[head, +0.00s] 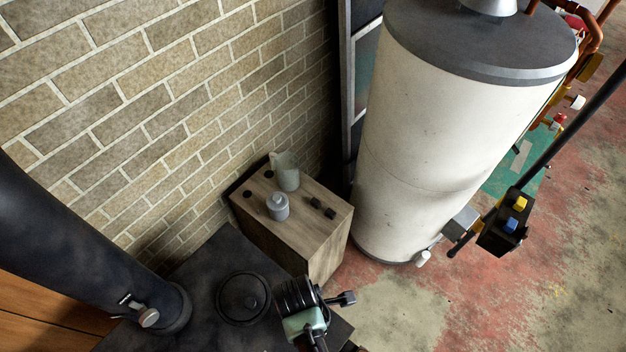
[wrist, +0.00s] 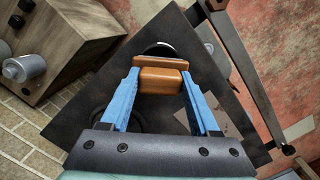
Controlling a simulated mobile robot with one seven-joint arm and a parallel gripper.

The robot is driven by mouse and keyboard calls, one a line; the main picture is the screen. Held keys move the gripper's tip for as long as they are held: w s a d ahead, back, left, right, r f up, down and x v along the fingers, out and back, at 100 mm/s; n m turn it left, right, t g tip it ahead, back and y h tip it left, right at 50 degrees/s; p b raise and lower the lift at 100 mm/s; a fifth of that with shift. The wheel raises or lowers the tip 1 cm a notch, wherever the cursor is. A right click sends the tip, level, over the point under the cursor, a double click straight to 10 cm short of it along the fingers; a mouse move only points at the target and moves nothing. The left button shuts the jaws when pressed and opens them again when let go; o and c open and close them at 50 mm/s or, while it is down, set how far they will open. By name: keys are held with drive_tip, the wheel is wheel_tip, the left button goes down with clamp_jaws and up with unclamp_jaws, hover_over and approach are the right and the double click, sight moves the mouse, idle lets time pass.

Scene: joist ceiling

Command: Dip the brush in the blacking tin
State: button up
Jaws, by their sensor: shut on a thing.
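My gripper (wrist: 160,76) has blue fingers and is shut on the brush (wrist: 162,82), whose brown wooden block shows between the fingertips in the wrist view. The brush's bristles are hidden. Behind the brush is a dark round shape with a pale rim (wrist: 158,47), partly covered by it. It may be the blacking tin, but I cannot tell for sure, nor whether the brush touches it. In the head view my gripper's pale green body (head: 304,322) is over the dark top, near the bottom edge, and the brush cannot be made out there.
The dark stove top (head: 196,272) carries a round plate (head: 243,298); a black pipe (head: 80,230) rises at left. Beyond it, a wooden cabinet (head: 275,238) holds a grey jar (head: 278,207), a glass jug (head: 287,172) and dark knobs. A white tank (head: 440,130) stands at right.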

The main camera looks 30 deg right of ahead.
idle(0.3)
wheel_tip(320, 180, up, 7)
drive_tip(key=p, duration=0.7)
drive_tip(key=shift+p, duration=0.35)
idle(0.5)
drive_tip(key=w+a+r+m+y+b, duration=0.1)
drive_tip(key=w+a+m+b, duration=0.7)
drive_tip(key=m+b, duration=0.5)
drive_tip(key=shift+w+a+r+g, duration=0.3)
drive_tip(key=shift+a+r+g, duration=0.1)
drive_tip(key=shift+a, duration=0.35)
